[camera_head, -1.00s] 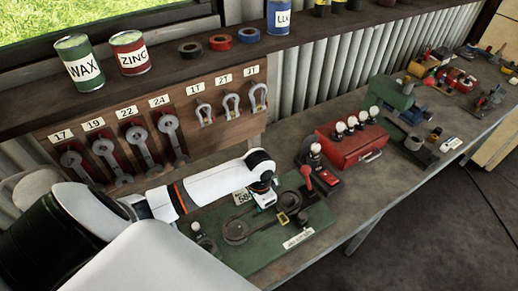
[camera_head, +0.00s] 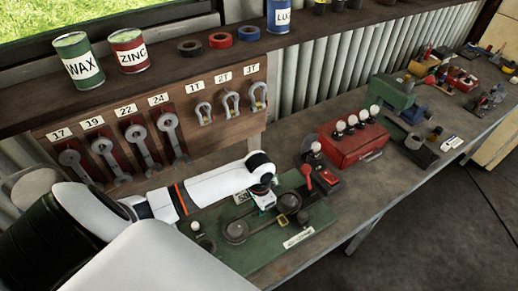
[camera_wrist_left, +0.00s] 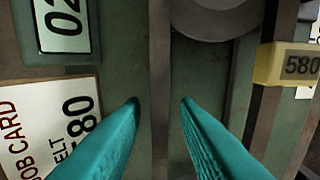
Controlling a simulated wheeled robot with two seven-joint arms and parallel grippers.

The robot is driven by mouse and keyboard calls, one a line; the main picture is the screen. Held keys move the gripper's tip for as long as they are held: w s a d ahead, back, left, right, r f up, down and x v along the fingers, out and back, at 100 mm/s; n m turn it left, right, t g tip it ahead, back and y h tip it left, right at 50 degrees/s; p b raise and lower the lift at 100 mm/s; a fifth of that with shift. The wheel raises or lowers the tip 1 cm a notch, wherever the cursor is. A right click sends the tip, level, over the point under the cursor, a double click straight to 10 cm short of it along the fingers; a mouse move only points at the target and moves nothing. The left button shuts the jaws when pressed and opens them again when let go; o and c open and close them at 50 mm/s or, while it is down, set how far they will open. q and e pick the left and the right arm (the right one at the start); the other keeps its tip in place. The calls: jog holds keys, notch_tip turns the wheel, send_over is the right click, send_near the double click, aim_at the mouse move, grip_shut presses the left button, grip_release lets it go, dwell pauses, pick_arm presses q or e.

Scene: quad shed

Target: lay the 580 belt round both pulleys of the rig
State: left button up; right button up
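The rig is a green board (camera_head: 262,250) on the bench, with a large grey pulley (camera_head: 235,231) and a smaller wheel (camera_head: 289,203) farther right. The yellow 580 tag (camera_head: 283,219) shows beside my left gripper; in the left wrist view the tag (camera_wrist_left: 287,65) sits on a dark strand at the right. My left gripper (camera_head: 264,204) is low over the board. In the left wrist view its teal fingers (camera_wrist_left: 160,103) are apart, on either side of another dark strand (camera_wrist_left: 160,60), probably the belt. A grey pulley (camera_wrist_left: 212,12) is partly cut off. My right gripper is not in view.
A job card (camera_wrist_left: 50,125) reading 580 lies left of the fingers. The bench's front edge is clear.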

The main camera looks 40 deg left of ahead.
pick_arm(q)
jog(key=shift+o, duration=0.2)
jog(key=shift+r, duration=0.1)
jog(key=shift+r, duration=0.25)
notch_tip(320, 180, up, 11)
jog(key=b, duration=0.1)
jog(key=shift+r+b, duration=0.15)
jog(key=shift+b, duration=0.25)
